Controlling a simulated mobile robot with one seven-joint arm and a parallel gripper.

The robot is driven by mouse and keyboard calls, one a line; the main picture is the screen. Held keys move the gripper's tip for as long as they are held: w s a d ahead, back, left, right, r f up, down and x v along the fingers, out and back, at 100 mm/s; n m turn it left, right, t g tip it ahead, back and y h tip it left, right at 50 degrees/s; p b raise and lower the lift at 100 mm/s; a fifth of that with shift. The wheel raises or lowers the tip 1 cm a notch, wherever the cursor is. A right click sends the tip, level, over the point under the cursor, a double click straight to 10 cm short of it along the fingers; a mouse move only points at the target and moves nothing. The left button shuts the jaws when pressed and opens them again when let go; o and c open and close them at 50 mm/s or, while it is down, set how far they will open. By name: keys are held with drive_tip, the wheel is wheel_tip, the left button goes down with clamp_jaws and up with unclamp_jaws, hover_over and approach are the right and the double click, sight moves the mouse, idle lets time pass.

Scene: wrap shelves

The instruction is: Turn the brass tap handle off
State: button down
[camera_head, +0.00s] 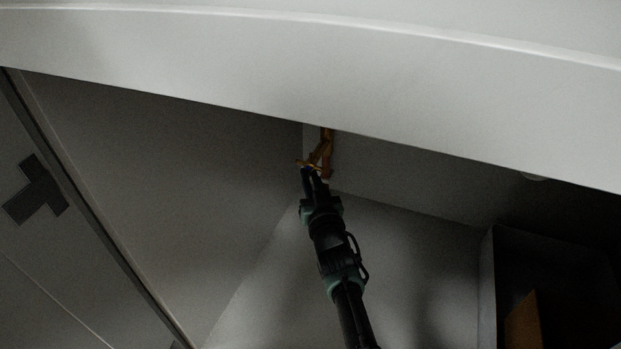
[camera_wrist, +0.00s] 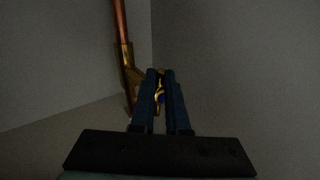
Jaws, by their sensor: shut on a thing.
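The brass tap (camera_head: 326,150) is small and yellow in the head view, in the back corner below the large pale rim. It also shows in the wrist view (camera_wrist: 127,62), below a copper pipe (camera_wrist: 119,20). My gripper (camera_head: 308,171) reaches up to the tap from below. In the wrist view my gripper (camera_wrist: 160,75) has its two dark fingers close together, with the brass tap handle (camera_wrist: 159,92) between them. The fingers are shut on the handle and hide much of it. The exact angle of the handle cannot be told.
A large pale curved rim (camera_head: 300,60) crosses above the tap. A grey wall or panel (camera_head: 180,160) stands at the left. A dark open box (camera_head: 545,260) with a brown board (camera_head: 522,322) is at the lower right. The space around my arm looks clear but dim.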

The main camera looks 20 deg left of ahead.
drive_tip(key=shift+a+f+m+t+y+b, duration=0.15)
drive_tip(key=shift+a+m+t+b, duration=0.25)
drive_tip(key=shift+m+t, duration=0.65)
drive_tip(key=shift+a+r+m+t+y+b, duration=0.2)
drive_tip(key=shift+m+t+b, duration=0.25)
drive_tip(key=shift+m, duration=1.2)
drive_tip(key=shift+a+m, duration=0.1)
drive_tip(key=shift+m, duration=0.2)
drive_tip(key=c, duration=0.9)
unclamp_jaws()
